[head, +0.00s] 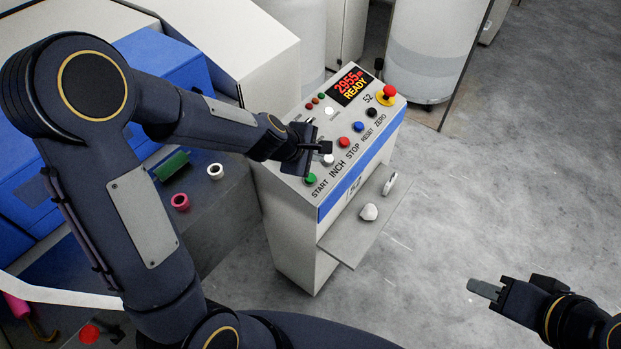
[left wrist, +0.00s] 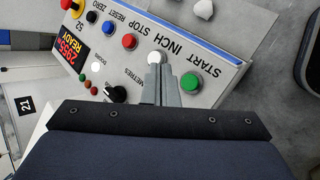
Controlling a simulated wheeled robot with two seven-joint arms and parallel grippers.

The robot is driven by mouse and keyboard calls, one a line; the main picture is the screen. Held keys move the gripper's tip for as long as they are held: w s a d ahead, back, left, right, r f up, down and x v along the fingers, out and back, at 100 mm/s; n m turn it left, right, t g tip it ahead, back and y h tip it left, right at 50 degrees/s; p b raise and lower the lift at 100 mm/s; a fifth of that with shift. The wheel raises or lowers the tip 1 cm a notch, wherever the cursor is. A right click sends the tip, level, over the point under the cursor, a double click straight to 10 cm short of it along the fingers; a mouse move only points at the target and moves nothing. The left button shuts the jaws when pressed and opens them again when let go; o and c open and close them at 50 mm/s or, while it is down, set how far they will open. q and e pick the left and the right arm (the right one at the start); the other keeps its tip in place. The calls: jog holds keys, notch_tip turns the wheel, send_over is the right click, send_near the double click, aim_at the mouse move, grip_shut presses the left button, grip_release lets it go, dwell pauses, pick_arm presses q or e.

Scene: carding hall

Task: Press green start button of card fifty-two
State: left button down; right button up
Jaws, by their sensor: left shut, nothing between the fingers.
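The control panel of card fifty-two (head: 331,117) has a lit display reading 2955 and READY. The green start button (head: 311,179) is at its near left corner, labelled START; it also shows in the left wrist view (left wrist: 190,82). My left gripper (head: 328,147) is shut and empty, just over the panel. In the left wrist view its fingertips (left wrist: 157,64) lie over the white INCH button (left wrist: 155,57), beside the green button; contact cannot be told. My right gripper (head: 484,288) is over the floor at lower right, its opening unclear.
The red STOP (head: 344,142), blue RESET (head: 358,127) and black ZERO (head: 372,112) buttons follow along the panel. A red emergency mushroom (head: 389,91) is at the far corner. A shelf (head: 346,247) below the panel holds a white lump (head: 369,212). Floor at right is clear.

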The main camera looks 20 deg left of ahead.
aim_at(309, 180)
pick_arm(q)
jog(key=f+b, duration=0.2)
jog(key=a+f+b, duration=0.1)
jog(key=f+b, duration=0.1)
jog(key=f, duration=0.1)
jog(key=f+b, duration=0.2)
jog(key=shift+w+a+f+b, duration=0.15)
jog(key=shift+w+a+b, duration=0.15)
jog(key=shift+w+a, duration=0.1)
jog(key=shift+f, duration=0.15)
dwell(1.4)
jog(key=shift+a+f+b, duration=0.1)
jog(key=shift+f+b, duration=0.15)
jog(key=shift+b, duration=0.2)
jog(key=shift+a+f+b, duration=0.15)
jog(key=shift+f+b, duration=0.35)
dwell(0.5)
jog(key=shift+r, duration=0.1)
jog(key=shift+d+r+p, duration=0.2)
jog(key=shift+r+p, duration=0.6)
jog(key=shift+p, duration=0.15)
jog(key=r+p, duration=0.3)
jog(key=d+r+p, duration=0.1)
jog(key=r+p, duration=0.1)
jog(key=shift+s+d, duration=0.1)
jog(key=shift+s, duration=0.2)
